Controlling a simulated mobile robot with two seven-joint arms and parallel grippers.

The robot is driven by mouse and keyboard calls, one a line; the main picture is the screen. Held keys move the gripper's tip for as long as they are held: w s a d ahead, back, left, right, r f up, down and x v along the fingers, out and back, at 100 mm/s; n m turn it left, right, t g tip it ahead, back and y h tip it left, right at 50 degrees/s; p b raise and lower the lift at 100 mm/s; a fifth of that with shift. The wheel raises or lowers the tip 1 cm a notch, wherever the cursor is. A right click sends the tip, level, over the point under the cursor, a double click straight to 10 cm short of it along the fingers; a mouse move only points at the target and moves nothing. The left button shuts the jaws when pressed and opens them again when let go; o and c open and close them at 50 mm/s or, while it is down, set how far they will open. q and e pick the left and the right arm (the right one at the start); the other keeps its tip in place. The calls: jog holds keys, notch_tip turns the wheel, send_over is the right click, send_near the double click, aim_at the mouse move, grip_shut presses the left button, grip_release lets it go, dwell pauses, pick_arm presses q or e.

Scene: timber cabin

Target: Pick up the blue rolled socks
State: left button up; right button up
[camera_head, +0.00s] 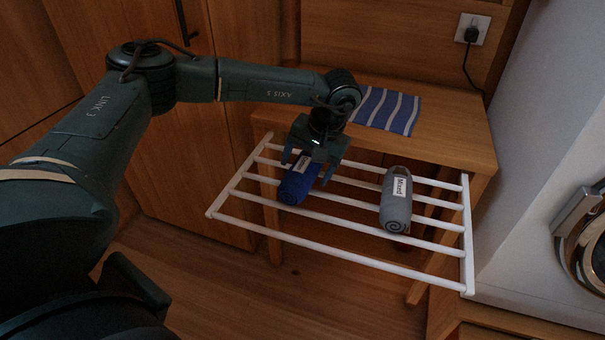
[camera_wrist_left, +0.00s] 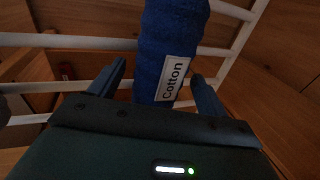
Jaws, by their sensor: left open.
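The blue rolled socks (camera_head: 293,191) lie on the white slatted rack, towards its left side. In the left wrist view the blue roll (camera_wrist_left: 174,32) carries a white label reading "Cotton". My left gripper (camera_head: 306,170) is open just over the roll, pointing down. In the left wrist view its two fingers (camera_wrist_left: 158,78) stand on either side of the labelled end. I cannot tell whether either finger touches the roll. The gripper hides part of the roll in the head view. My right gripper is not in view.
The white rack (camera_head: 467,232) sticks out before a wooden table (camera_head: 455,135). A grey roll labelled "Mixed" (camera_head: 396,207) lies on its right side. A striped blue cloth (camera_head: 388,110) lies on the table. A round metal-rimmed door (camera_head: 590,245) is at the right. The rack's front bars are clear.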

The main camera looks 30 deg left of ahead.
pick_arm(q)
jog(key=shift+c, duration=0.6)
jog(key=c, duration=1)
